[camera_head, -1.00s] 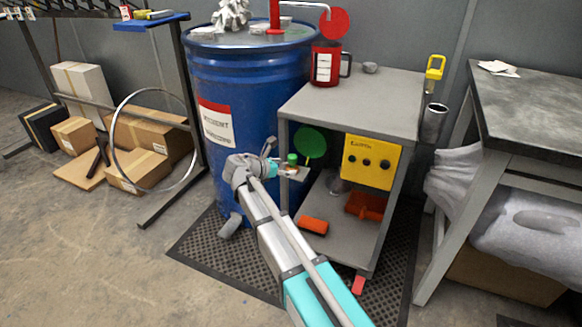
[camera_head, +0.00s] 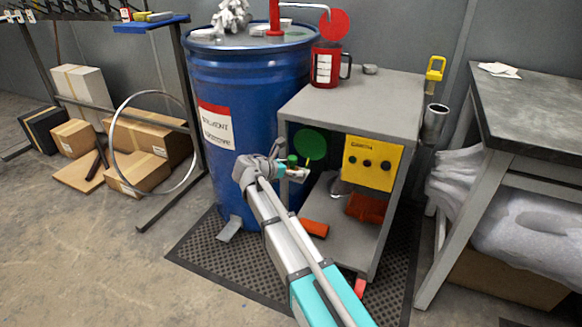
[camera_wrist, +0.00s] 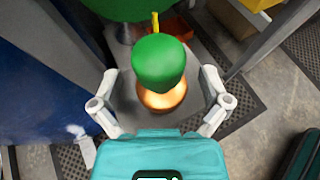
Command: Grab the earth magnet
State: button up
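The item I take as the earth magnet has a green knob (camera_wrist: 159,62) on a shiny copper-coloured round base (camera_wrist: 162,95). In the head view its small green top (camera_head: 292,160) shows at the left front of the grey cart, beside the blue drum. My gripper (camera_wrist: 159,76) is open in the wrist view, with one finger left and one right of the magnet and visible gaps on both sides. In the head view my gripper (camera_head: 279,163) reaches it from the left; the fingertips are too small there to judge contact.
The blue drum (camera_head: 245,95) stands close on the left. The grey cart (camera_head: 365,103) carries a red mug (camera_head: 326,68) and a yellow box (camera_head: 369,163). A green disc (camera_head: 309,145) is just behind the magnet. Orange items (camera_head: 314,228) lie on the lower shelf.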

grip_shut()
jog(key=shift+r, duration=0.2)
dwell(0.3)
jog(key=shift+r+p, duration=0.75)
jog(key=shift+p, duration=0.25)
jog(key=s+a+r+p, duration=0.4)
jog(key=s+r+p, duration=0.7)
jog(key=s, duration=0.2)
jog(key=shift+s, duration=0.25)
